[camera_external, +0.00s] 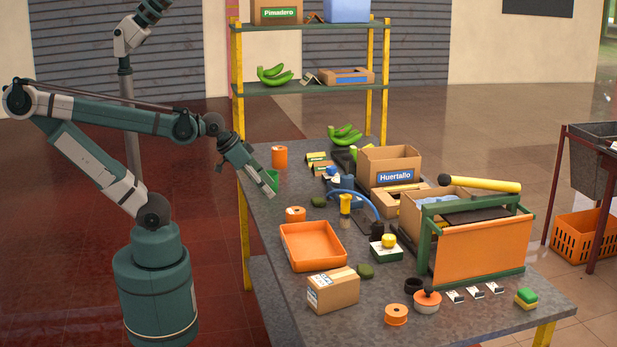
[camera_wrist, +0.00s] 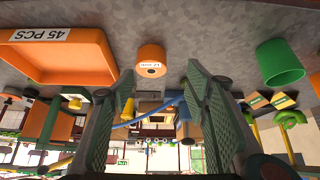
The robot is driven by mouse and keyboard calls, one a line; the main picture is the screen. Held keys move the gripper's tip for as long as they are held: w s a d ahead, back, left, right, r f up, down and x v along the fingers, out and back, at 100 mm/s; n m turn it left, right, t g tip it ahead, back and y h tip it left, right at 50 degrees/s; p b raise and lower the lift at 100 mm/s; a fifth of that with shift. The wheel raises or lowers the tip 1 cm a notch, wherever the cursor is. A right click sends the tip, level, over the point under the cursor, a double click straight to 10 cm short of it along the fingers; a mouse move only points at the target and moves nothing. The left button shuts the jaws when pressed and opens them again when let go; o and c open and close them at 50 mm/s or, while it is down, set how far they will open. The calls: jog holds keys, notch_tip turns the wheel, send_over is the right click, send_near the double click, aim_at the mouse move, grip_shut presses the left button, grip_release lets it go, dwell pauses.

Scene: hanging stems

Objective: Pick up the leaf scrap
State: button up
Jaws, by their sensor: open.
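My gripper (camera_external: 268,186) is above the table's left edge in the external view, and its jaws are open. Its two fingers also frame the wrist view (camera_wrist: 160,72), with nothing held between them. Two small dark green pieces lie on the table: one (camera_external: 318,201) beyond the orange tray, right of my gripper, and one (camera_external: 365,271) near the cardboard box. Either may be the leaf scrap; they are too small to tell. I cannot make out a leaf scrap in the wrist view, which shows the scene upside down.
A green cup (camera_external: 272,180) stands close behind my gripper. An orange roll (camera_external: 295,214), an orange tray (camera_external: 306,262) and a cardboard box (camera_external: 333,290) stand along the near left side. A green frame with an orange panel (camera_external: 482,250) fills the right. Bare tabletop (camera_external: 270,212) shows near my gripper.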

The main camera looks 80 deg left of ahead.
jog(key=w+a+r+n+g+p, duration=0.1)
jog(key=w+a+n+p, duration=0.2)
jog(key=a, duration=0.4)
jog(key=w+a+r+n+g+y+p, duration=0.1)
jog(key=w+a+n+g+p, duration=0.1)
jog(key=w+a+n+p, duration=0.3)
jog(key=a+r+n+g+p, duration=0.1)
jog(key=a+r+p, duration=0.1)
jog(key=a, duration=0.6)
jog(key=s+a+f+n+g+p, duration=0.1)
jog(key=a+f+n+p, duration=0.1)
jog(key=a, duration=0.5)
jog(key=s+a+f+n+g+p, duration=0.1)
jog(key=a+f+n+p, duration=0.1)
jog(key=a, duration=0.5)
jog(key=a+f+n+g+p, duration=0.1)
jog(key=a+f+n+p, duration=0.1)
jog(key=a+n+p, duration=0.2)
jog(key=shift+s+a+f+n+h+p, duration=0.1)
jog(key=shift+s+a+n+h+p, duration=0.1)
jog(key=shift+a, duration=0.65)
jog(key=shift+s+a+f+n+h+p, duration=0.1)
jog(key=shift+s+a+h+p, duration=0.1)
jog(key=shift+a, duration=0.6)
jog(key=shift+s+a+f, duration=0.25)
jog(key=shift+s+a, duration=0.05)
jog(key=shift+a, duration=0.2)
jog(key=shift+f, duration=1.3)
